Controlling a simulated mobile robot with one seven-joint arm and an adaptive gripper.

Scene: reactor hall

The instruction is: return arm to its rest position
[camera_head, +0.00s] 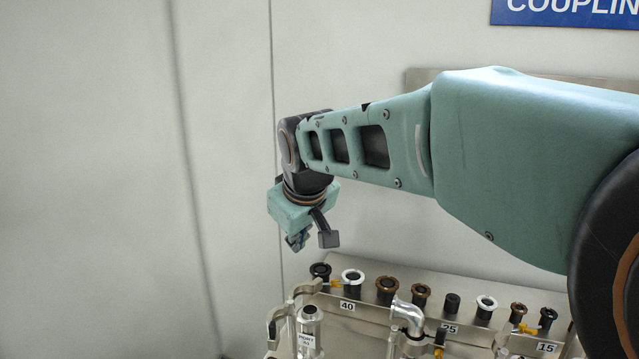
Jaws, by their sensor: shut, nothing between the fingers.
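My arm (380,150) reaches in from the right of the view and stretches out to the left in front of the wall. My gripper (313,240) hangs from its end, pointing down, above the left end of the fittings rack. It is shut and holds nothing. Its fingers are small and dark in this view. They are apart from the fittings below.
A metal rack (390,313) carries several black, brown and silver fittings, with labels 40, 25 and 15. Silver pipes stand in front, including an upright pipe (310,330) and an elbow pipe (408,315). A blue sign (565,12) is on the wall. The left side is clear.

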